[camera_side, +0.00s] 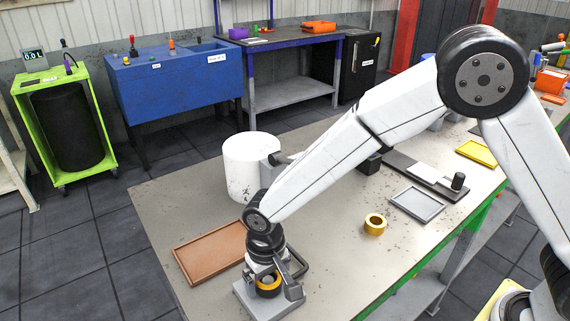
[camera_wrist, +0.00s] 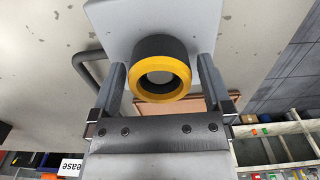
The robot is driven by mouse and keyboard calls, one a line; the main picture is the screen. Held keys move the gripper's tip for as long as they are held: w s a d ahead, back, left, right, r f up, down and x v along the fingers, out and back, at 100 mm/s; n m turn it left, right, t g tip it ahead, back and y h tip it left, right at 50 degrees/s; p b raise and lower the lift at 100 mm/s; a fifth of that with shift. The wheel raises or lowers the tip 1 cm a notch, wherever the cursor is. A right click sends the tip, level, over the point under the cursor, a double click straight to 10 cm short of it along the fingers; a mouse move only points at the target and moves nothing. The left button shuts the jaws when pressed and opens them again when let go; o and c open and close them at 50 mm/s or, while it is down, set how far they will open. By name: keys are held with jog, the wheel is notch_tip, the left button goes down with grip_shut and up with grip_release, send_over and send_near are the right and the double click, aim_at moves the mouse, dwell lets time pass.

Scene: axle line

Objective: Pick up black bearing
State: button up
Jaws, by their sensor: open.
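The black bearing (camera_wrist: 160,48) has a yellow ring on its near end and an open bore in the wrist view. It rests on or against a light grey block (camera_wrist: 190,20). My gripper (camera_wrist: 162,72) is open, with one finger on each side of the bearing; small gaps show between fingers and bearing. In the side view my gripper (camera_side: 274,286) is low over the grey block (camera_side: 246,297) at the table's front left. The bearing (camera_side: 267,284) shows between the fingers as a dark part with a yellow band, partly hidden by my gripper.
A brown tray (camera_side: 186,250) lies just left of my gripper. A white cylinder (camera_side: 240,178) stands behind it. A gold ring (camera_side: 375,229), a grey tray (camera_side: 418,204), a black plate with a small cylinder (camera_side: 458,181) and a yellow tray (camera_side: 480,152) lie further right. Mid-table is mostly clear.

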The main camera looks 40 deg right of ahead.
grip_shut()
jog(key=shift+r, duration=0.2)
jog(key=shift+r, duration=1.4)
jog(key=s+d+r, duration=0.6)
jog(key=s+r, duration=0.4)
jog(key=s, duration=0.2)
jog(key=shift+s, duration=0.3)
